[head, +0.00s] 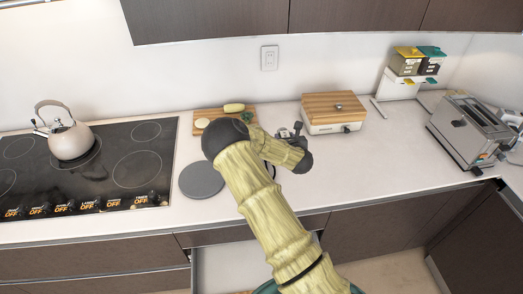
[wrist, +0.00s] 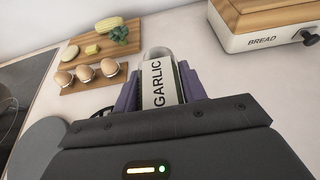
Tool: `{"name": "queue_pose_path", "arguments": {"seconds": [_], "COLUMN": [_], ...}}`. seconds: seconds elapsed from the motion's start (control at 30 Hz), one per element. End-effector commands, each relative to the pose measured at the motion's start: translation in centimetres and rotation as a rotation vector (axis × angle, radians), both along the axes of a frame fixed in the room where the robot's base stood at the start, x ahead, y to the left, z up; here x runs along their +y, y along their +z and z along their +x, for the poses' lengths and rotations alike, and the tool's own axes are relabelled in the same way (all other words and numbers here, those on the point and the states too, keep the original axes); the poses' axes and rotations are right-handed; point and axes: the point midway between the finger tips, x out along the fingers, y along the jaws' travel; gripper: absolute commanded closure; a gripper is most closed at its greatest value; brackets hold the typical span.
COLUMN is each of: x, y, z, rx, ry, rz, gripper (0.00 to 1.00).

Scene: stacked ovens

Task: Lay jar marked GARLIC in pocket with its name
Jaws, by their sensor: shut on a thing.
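The jar marked GARLIC (wrist: 158,84) is between the purple fingers of my gripper (wrist: 158,92) in the wrist view. It is a clear jar with a white label, and the name reads along its length. My gripper is shut on it, above or at the counter; the gap below cannot be told. In the head view my gripper (head: 298,132) is over the counter, left of the bread box, and the jar is hardly visible there. An open drawer (head: 215,268) with a pale inside shows below the counter, partly hidden by my arm. No named pocket can be made out.
A bread box (head: 334,112) stands right of my gripper. A cutting board with food (head: 212,114) and an egg holder (wrist: 88,80) are left. A grey round plate (head: 201,180), hob (head: 120,190), kettle (head: 70,138) and toaster (head: 470,130) stand around. The front right counter is clear.

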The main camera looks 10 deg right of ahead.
Motion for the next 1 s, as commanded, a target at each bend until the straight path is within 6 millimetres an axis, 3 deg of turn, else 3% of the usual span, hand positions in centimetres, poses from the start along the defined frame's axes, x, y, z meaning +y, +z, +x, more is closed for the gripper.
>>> {"name": "queue_pose_path", "arguments": {"seconds": [0.3, 0.73, 1.0], "x": [0.0, 0.0, 0.1], "y": [-4.9, -6.0, -9.1], "z": [0.0, 0.0, 0.0], "rx": [0.003, 0.001, 0.001], "ry": [0.001, 0.001, 0.002], "rz": [-0.001, -0.001, 0.0], "gripper": [0.83, 0.83, 0.83]}}
